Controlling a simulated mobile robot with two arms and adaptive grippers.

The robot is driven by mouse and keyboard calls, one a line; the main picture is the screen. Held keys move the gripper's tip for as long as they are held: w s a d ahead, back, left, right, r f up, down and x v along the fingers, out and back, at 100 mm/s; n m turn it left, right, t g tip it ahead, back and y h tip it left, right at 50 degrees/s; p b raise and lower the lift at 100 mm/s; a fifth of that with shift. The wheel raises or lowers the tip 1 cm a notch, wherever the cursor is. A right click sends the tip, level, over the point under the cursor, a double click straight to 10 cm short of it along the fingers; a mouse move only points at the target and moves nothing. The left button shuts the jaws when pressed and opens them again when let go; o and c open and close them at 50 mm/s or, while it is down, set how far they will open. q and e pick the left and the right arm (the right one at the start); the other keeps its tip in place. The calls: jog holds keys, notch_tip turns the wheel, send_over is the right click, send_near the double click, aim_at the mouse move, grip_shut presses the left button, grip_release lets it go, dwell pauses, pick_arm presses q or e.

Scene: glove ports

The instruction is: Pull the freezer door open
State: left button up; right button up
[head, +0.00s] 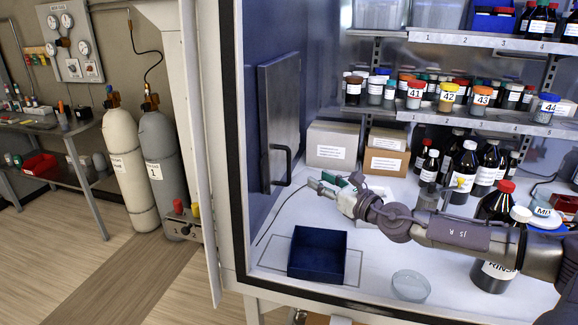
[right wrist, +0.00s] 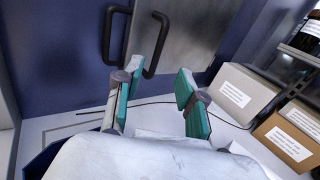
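The freezer door (head: 281,110) is a grey metal panel set in the blue left wall of the cabinet. It looks shut. Its black bar handle (head: 288,167) sticks out near the lower right edge. The right wrist view shows the door (right wrist: 205,40) and handle (right wrist: 157,45) ahead, with a similar dark bar to the left, perhaps a reflection. My right gripper (head: 322,184) reaches in from the right, just right of the handle and apart from it. Its teal-padded fingers (right wrist: 158,92) are spread and empty. My left gripper is not in view.
A dark blue open box (head: 318,272) stands below my right gripper. Cardboard boxes (head: 332,146) stand behind it, near the door. A glass dish (head: 410,285) and several bottles (head: 462,172) are to the right. The cabinet's front edge (head: 238,160) lies left of the door.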

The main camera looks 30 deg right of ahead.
aim_at(290, 164)
jog(key=w+p, duration=0.1)
jog(key=w, duration=0.3)
jog(key=w+a+p, duration=0.1)
jog(key=w+p, duration=0.1)
jog(key=w, duration=0.2)
jog(key=w+p, duration=0.2)
jog(key=w, duration=0.1)
jog(key=shift+w+a, duration=0.2)
jog(key=shift+w, duration=0.2)
jog(key=shift+w+a+f, duration=0.1)
jog(key=shift+w, duration=0.5)
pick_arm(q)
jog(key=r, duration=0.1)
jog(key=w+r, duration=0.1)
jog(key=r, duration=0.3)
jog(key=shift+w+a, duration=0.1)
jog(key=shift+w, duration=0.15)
pick_arm(e)
grip_shut()
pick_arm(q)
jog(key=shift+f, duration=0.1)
